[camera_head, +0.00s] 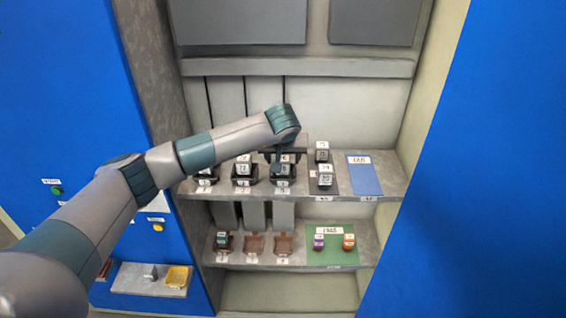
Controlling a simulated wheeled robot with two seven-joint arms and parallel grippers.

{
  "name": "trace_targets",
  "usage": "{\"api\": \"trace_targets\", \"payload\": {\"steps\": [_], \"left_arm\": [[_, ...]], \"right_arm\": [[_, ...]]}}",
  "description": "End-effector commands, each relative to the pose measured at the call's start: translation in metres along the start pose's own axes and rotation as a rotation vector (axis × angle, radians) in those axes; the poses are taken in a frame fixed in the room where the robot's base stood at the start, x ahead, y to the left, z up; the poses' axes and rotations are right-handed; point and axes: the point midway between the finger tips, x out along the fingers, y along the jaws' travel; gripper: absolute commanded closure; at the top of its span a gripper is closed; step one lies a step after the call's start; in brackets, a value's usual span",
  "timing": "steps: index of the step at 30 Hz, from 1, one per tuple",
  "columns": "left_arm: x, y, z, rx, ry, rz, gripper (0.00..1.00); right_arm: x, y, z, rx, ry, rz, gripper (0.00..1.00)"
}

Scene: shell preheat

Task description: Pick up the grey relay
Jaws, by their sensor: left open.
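My left gripper (286,155) points down over the upper shelf, open, at the third dark socket (283,181) from the left. A dark grey block with a white label (283,169) sits in that socket, between or just under the fingers; I cannot tell whether they touch it. Two similar labelled blocks sit in sockets to its left, the nearer one (243,169) beside the gripper. A small grey block (150,271) also lies on the low ledge at the left. I cannot tell for sure which is the grey relay. My right gripper is not in view.
Right of the gripper, labelled dark blocks (325,176) stand on a dark mat, beside a blue mat (364,180). The lower shelf has brown sockets (255,244) and a green mat (329,257) with two small blocks. A yellow tray (177,276) lies on the left ledge.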

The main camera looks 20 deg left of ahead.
Motion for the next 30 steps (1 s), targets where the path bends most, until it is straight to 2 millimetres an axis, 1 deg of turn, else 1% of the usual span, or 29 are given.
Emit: {"api": "trace_targets", "payload": {"steps": [1, 6, 19, 20, 21, 23, 24, 25, 30], "left_arm": [[0.0035, 0.0002, 0.0001, 0.0, -0.004, -0.001, 0.44], [0.0127, 0.0002, 0.0009, 0.001, -0.001, 0.0, 0.44], [0.0129, 0.0, 0.0007, 0.001, 0.0, 0.0, 0.44], [0.0129, 0.0, 0.0007, 0.001, 0.0, 0.0, 0.51], [0.0128, 0.0, 0.0007, 0.001, 0.0, 0.0, 0.6], [0.0128, 0.0, 0.0007, 0.001, 0.0, 0.0, 0.75], [0.0128, 0.0, 0.0007, 0.001, 0.0, 0.0, 0.84], [0.0128, 0.0, 0.0007, 0.001, 0.0, 0.0, 0.91], [0.0125, 0.0001, 0.0003, 0.0, 0.001, 0.0, 0.9]], "right_arm": [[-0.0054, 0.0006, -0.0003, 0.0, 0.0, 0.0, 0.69], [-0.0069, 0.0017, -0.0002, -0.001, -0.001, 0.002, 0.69], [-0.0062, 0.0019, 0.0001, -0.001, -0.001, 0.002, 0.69], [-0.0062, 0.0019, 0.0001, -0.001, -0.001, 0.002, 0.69], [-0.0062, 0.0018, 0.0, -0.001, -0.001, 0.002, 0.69], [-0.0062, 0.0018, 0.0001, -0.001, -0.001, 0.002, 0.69], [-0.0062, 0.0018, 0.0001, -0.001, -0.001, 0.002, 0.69], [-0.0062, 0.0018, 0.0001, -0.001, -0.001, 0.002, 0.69], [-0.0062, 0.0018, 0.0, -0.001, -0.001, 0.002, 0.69]]}}
